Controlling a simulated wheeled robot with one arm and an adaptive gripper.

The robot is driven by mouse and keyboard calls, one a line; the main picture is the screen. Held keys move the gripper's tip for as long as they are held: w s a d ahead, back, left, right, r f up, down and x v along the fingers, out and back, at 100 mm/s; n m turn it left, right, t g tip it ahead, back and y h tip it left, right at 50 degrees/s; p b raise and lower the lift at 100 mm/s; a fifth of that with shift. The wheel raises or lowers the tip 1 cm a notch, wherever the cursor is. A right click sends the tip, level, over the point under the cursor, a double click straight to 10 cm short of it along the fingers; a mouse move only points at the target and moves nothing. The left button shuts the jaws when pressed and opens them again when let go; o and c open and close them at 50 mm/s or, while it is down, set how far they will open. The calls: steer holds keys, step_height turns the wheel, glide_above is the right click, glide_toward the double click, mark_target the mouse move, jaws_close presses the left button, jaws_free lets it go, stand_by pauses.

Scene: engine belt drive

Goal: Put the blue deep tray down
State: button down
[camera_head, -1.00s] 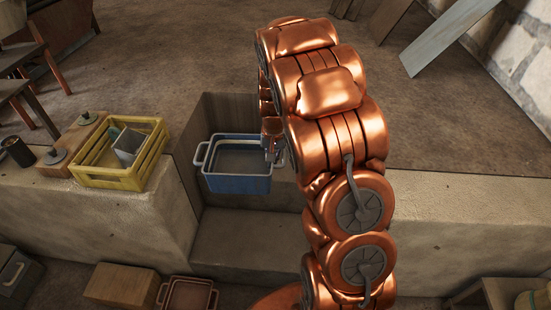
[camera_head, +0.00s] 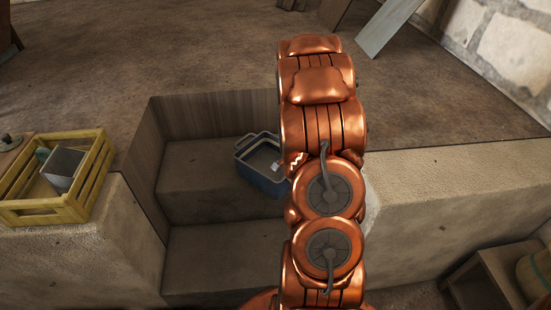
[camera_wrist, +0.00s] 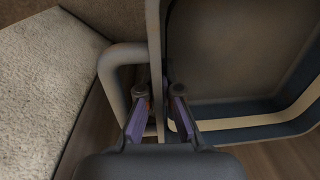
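The blue deep tray (camera_head: 262,182) has a pale rim and a loop handle at its left. In the head view it is in the stepped recess, turned at an angle, with its right side hidden behind my arm. I cannot tell whether its base touches the step. In the wrist view the tray's wall (camera_wrist: 155,45) runs between the two purple-padded fingers of my gripper (camera_wrist: 158,95), close beside the handle (camera_wrist: 108,75). My gripper looks shut on this edge. The tray's inside (camera_wrist: 235,60) fills the right of that view.
The step (camera_head: 200,190) left of the tray is bare, with a lower step (camera_head: 215,260) in front. A yellow crate (camera_head: 60,215) holding a grey item stands on the left ledge. The right ledge (camera_head: 450,190) is clear. A wooden box (camera_head: 490,280) is at lower right.

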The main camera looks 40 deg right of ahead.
steer(key=w+d, duration=0.2)
steer(key=w, duration=0.1)
steer(key=w+d, duration=0.2)
steer(key=w, duration=0.1)
steer(key=w+d+f, duration=0.1)
steer(key=w+d, duration=0.1)
steer(key=w, duration=0.2)
steer(key=shift+w+d, duration=0.1)
steer(key=shift+d, duration=0.15)
steer(key=shift+w+f, duration=0.1)
steer(key=shift+f, duration=0.1)
step_height(320, 180, down, 3)
steer(key=shift+r, duration=0.2)
steer(key=shift+f, duration=0.35)
steer(key=c, duration=1.9)
jaws_free()
steer(key=shift+f, duration=0.15)
steer(key=o, duration=0.6)
